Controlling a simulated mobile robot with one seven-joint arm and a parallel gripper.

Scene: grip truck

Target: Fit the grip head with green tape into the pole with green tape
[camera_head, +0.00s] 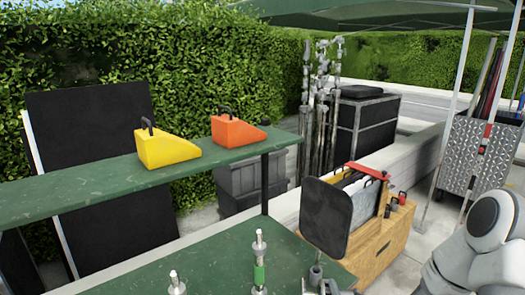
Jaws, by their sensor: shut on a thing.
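A short upright metal pole (259,247) stands on the green table (215,262) near the bottom middle. A green tape band wraps around it below its bright metal tip. I cannot make out a grip head with green tape.
Another metal pole (176,284) stands to the left on the table. Grey metal parts (316,273) are at the table's right side. A green shelf (100,181) holds a yellow wedge (165,149) and an orange wedge (236,134). A wooden crate (372,250) stands right.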

